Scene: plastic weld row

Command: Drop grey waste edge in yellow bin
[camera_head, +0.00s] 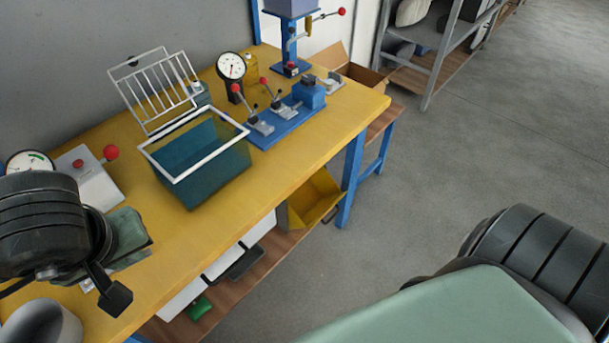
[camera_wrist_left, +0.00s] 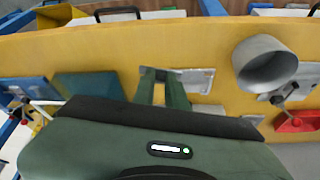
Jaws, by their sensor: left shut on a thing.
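My left gripper (camera_head: 140,252) is at the left, low over the yellow workbench. In the left wrist view its two green fingers (camera_wrist_left: 164,88) point down at the bench, close together. A pale grey metal plate (camera_wrist_left: 196,80) lies beside the fingers. The yellow bin (camera_head: 316,198) is on the lower shelf under the bench, and it shows at the top left in the wrist view (camera_wrist_left: 62,14).
On the yellow bench (camera_head: 300,165) stand a teal bin with a white rim (camera_head: 196,160), a wire rack (camera_head: 152,90), a blue clamp fixture (camera_head: 290,118) and a dial gauge (camera_head: 231,68). A grey cup (camera_head: 42,325) is near the left gripper. The floor at right is clear.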

